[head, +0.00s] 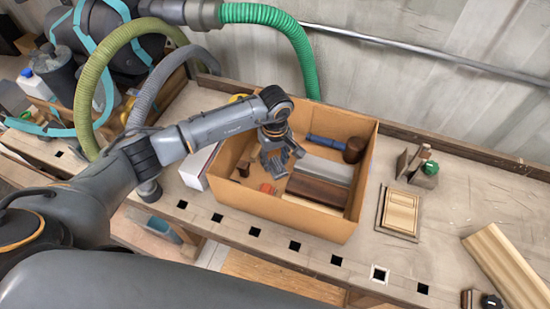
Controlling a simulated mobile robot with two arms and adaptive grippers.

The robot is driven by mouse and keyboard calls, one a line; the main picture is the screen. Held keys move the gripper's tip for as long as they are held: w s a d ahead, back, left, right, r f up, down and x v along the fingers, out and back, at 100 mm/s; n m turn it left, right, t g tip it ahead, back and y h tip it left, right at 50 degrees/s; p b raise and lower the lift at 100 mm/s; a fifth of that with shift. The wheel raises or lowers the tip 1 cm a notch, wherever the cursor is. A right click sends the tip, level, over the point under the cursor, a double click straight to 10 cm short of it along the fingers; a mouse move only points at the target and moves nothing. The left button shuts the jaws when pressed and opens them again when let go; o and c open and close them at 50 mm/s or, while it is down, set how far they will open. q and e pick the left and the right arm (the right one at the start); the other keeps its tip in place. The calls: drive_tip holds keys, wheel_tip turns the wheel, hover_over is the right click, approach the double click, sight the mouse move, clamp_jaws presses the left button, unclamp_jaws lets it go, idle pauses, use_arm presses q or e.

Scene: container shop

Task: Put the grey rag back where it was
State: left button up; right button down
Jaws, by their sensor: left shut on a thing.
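My left gripper (280,166) reaches down into an open cardboard box (318,222) on the workbench, at the left part of its inside. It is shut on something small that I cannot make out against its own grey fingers. A flat grey piece (328,168) lies in the box just right of the gripper, beside a dark brown block (318,189). I cannot tell whether this grey piece is the rag. No other thing in view is clearly a grey rag. My right gripper is not in view.
The box also holds a blue roll (325,142), a brown cylinder (354,150) and a small orange-red thing (267,188). To its right are a stack of wooden boards (400,211), a green-topped item (430,168) and a ribbed plank (505,262). Bench between them is clear.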

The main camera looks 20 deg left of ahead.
sight(275, 159)
use_arm(q)
drive_tip(key=o, duration=0.8)
drive_tip(key=shift+o, duration=1.1)
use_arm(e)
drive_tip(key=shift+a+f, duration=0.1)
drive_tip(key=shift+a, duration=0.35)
use_arm(q)
drive_tip(key=shift+r+p, duration=0.3)
wheel_tip(275, 159, up, 12)
drive_tip(key=b, duration=0.3)
drive_tip(key=shift+f, duration=0.15)
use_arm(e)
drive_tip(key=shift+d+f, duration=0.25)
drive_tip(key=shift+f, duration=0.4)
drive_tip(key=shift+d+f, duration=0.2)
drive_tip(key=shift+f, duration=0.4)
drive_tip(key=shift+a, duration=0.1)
